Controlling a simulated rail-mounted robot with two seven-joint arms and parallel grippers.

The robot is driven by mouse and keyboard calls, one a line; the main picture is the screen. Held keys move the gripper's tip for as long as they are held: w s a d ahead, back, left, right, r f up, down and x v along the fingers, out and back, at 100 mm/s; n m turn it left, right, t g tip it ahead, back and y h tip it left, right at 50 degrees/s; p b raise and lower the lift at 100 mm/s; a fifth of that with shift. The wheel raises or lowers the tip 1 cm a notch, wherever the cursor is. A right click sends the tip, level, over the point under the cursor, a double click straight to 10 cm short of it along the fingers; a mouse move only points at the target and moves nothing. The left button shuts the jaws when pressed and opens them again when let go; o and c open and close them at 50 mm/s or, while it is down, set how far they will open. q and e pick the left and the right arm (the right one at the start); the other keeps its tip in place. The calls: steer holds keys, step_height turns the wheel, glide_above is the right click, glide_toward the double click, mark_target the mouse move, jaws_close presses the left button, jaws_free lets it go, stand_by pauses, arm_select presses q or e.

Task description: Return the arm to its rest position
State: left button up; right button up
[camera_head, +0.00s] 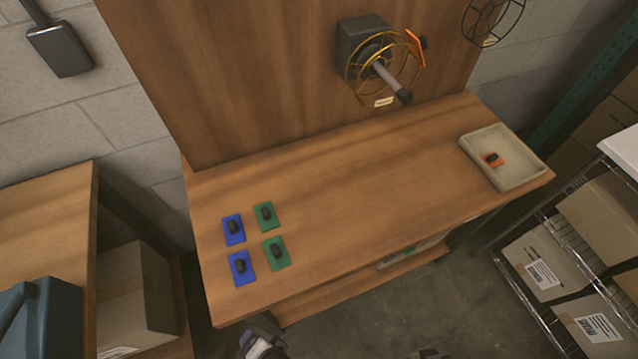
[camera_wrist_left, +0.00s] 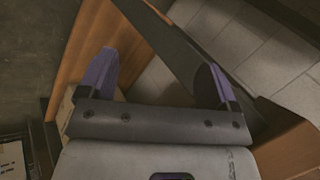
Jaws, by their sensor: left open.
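My left gripper (camera_wrist_left: 157,78) is open in the left wrist view, with two purple fingers spread wide and nothing between them. In the head view, a part of my left arm (camera_head: 262,343) shows at the bottom edge, in front of the workbench and clear of it. The wooden bench top (camera_head: 350,185) holds two blue plates (camera_head: 234,240) and two green plates (camera_head: 272,226) at the left, each with a dark part on it. A yellow wire cage (camera_head: 352,86) surrounds a grey rod (camera_head: 386,76) on the wall-mounted grey box (camera_head: 358,34). An orange piece (camera_head: 415,48) is beside the cage.
A beige tray (camera_head: 527,171) at the bench's right end holds an orange plate (camera_head: 498,159) with a dark part. A dark wire cage (camera_head: 490,20) is at the upper right. A wire shelf with boxes (camera_head: 600,215) stands right. The bench's middle is clear.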

arm_select(q)
steer(key=s+a+r+n+h+p, duration=0.1)
steer(key=a+r+n+h+p, duration=0.1)
steer(key=a+r+h, duration=0.3)
steer(key=s+a+r+n+p, duration=0.2)
steer(key=a+r+n, duration=0.1)
steer(key=r, duration=0.4)
step_height(320, 180, up, 38)
steer(key=p, duration=3.7)
steer(key=shift+w+d+r+h, duration=0.15)
steer(key=shift+d+r+h, duration=0.1)
steer(key=shift+d+h, duration=0.15)
arm_select(e)
step_height(320, 180, up, 42)
steer(key=shift+r, duration=0.2)
steer(key=shift+d, duration=0.1)
arm_select(q)
steer(key=shift+c, duration=0.4)
